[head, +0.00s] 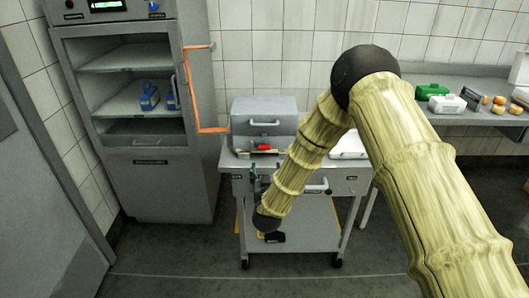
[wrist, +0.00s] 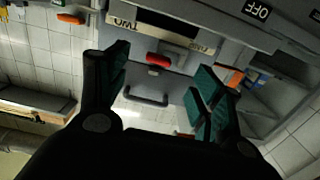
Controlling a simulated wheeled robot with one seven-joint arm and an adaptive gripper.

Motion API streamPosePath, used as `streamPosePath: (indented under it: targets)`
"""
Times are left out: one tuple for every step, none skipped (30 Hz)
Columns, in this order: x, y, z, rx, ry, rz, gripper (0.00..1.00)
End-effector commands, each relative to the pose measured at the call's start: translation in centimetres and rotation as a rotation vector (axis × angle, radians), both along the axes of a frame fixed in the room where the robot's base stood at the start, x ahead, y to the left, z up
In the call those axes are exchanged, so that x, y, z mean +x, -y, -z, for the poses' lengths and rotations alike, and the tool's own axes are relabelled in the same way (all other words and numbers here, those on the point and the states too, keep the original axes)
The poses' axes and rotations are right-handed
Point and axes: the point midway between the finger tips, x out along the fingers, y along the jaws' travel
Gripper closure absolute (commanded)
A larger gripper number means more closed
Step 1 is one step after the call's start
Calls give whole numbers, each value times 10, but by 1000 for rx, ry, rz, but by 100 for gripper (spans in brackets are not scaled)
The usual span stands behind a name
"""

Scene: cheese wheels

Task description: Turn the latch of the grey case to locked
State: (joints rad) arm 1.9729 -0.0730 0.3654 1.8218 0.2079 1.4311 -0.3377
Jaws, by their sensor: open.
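The grey case (head: 262,108) stands on top of the grey cart, with a handle on its front. It also shows upside down in the wrist view (wrist: 140,82). Its red latch (head: 262,146) is low on the front, and in the wrist view the red latch (wrist: 158,60) looks roughly horizontal. My gripper (head: 254,173) is in front of the cart, below and nearer than the latch. In the wrist view my gripper (wrist: 163,68) is open, its dark green fingers on either side of the latch in the picture, apparently short of it and not touching. Its lock state cannot be read.
The cart (head: 310,217) has a drawer front and a lower shelf. A tall grey cabinet (head: 155,185) with an orange frame (head: 187,90) and blue items (head: 149,96) stands left. A right-hand bench holds a green box (head: 432,91) and a white box (head: 447,104). Floor is clear left of the cart.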

Motion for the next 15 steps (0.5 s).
streamPosePath:
  targets:
    - [5, -3, -8, 2, 21, 5, 34]
    - [7, -4, -11, 3, 29, 7, 34]
    - [10, -5, -14, 3, 36, 9, 34]
    - [12, -5, -15, 3, 39, 10, 34]
    - [15, -5, -16, 3, 40, 11, 34]
    - [18, -5, -16, 3, 40, 11, 34]
    - [21, -5, -16, 3, 39, 11, 34]
    - [25, -5, -16, 3, 40, 12, 34]
    - [30, -5, -16, 3, 39, 12, 34]
    - [35, -4, -16, 3, 39, 12, 34]
    - [40, -4, -17, 3, 40, 12, 34]
    - [46, -4, -16, 4, 39, 12, 34]
    - [52, -4, -16, 4, 39, 11, 34]
    - [56, -4, -16, 4, 38, 11, 34]
    - [63, -4, -16, 4, 39, 12, 34]
